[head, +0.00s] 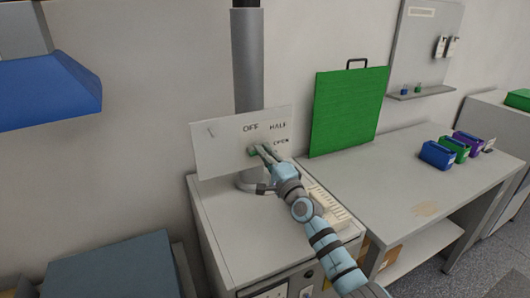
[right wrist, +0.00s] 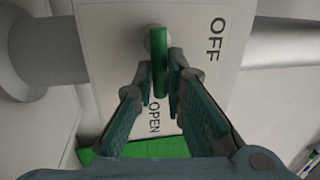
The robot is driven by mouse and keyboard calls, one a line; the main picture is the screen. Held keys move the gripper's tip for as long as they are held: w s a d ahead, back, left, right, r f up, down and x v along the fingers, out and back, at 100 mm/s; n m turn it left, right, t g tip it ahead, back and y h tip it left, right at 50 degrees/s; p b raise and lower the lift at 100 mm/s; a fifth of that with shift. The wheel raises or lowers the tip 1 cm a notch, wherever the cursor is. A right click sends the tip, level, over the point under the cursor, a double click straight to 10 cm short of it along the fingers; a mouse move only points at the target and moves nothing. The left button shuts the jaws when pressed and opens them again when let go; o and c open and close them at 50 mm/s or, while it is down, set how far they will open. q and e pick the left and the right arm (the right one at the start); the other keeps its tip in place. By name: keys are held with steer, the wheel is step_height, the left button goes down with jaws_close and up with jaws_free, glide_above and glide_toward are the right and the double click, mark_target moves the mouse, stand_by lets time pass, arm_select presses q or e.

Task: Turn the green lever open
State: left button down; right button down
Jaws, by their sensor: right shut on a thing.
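The green lever (head: 254,153) sits on a pale panel (head: 222,150) marked OFF, HALF and OPEN. In the right wrist view the lever (right wrist: 159,62) reaches from its round hub toward the OPEN label, between my fingers. My right gripper (head: 263,151) is at the panel, shut on the lever; the right wrist view shows its two fingers (right wrist: 172,95) on either side of it. The fingers hide part of the lever in the head view. My left gripper is not in view.
A grey vertical pipe (head: 248,75) stands behind the panel on a white cabinet (head: 215,215). A green board (head: 345,110) leans on the wall to the right. Blue, green and purple bins (head: 437,155) stand on the right-hand table (head: 400,185), whose middle is clear.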

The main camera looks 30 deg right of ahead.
steer(key=shift+a+f, duration=0.1)
steer(key=shift+f, duration=0.35)
steer(key=c, duration=1.7)
jaws_free()
steer(key=shift+r, duration=0.1)
steer(key=shift+o, duration=0.2)
steer(key=shift+r, duration=0.1)
